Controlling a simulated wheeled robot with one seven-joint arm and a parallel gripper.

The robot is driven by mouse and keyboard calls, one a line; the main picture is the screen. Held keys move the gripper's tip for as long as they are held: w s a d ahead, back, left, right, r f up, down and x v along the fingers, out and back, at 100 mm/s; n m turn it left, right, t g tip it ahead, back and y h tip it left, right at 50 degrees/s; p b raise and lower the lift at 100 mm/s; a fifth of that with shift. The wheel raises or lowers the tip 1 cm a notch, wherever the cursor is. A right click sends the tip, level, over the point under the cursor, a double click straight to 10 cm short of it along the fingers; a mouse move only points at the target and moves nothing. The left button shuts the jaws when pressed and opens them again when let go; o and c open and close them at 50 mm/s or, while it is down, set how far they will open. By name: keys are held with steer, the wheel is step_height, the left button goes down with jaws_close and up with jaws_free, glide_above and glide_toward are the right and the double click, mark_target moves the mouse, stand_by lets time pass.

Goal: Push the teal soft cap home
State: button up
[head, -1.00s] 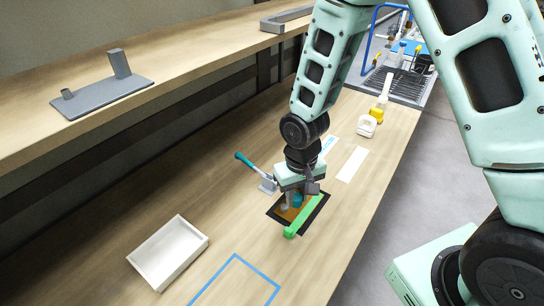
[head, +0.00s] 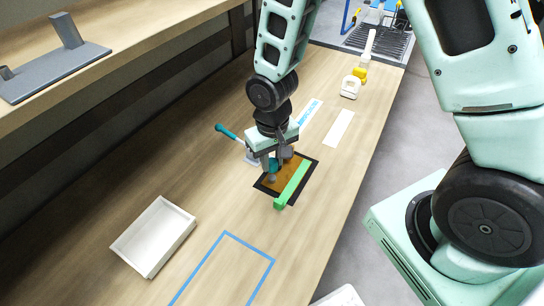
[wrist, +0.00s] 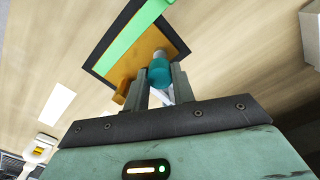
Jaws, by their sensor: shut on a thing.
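The teal soft cap (wrist: 159,74) is between the two fingers of my gripper (wrist: 165,84), which is shut on it. A paler grey-blue end shows beyond the cap in the wrist view. In the head view the cap (head: 273,166) shows small at my gripper (head: 271,172), low over an orange-brown board (head: 287,171) with a black border. Whether the cap touches anything below is hidden. A green bar (head: 293,184) lies along the board's right side.
A white open tray (head: 154,238) and a blue taped outline (head: 250,240) are nearer on the bench. A white strip (head: 339,128) lies beyond. A grey stand (head: 55,70) sits on the upper shelf.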

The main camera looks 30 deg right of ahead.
mark_target(272, 177)
steer(key=shift+f+b, duration=0.7)
steer(key=shift+f, duration=0.65)
steer(key=shift+f, duration=0.25)
steer(key=shift+f+b, duration=0.95)
steer(key=shift+f, duration=0.1)
steer(key=o, duration=1.1)
steer(key=shift+c, duration=0.2)
steer(key=shift+r, duration=0.15)
step_height(272, 177, up, 17)
steer(key=s+a+r+n, duration=0.1)
steer(key=s+a+n, duration=0.2)
steer(key=s, duration=0.5)
steer(key=s+a+n, duration=0.3)
steer(key=s+n, duration=0.1)
steer(key=s, duration=0.5)
steer(key=shift+a+r+y, duration=0.15)
steer(key=shift+r+y, duration=0.15)
steer(key=shift+r, duration=0.1)
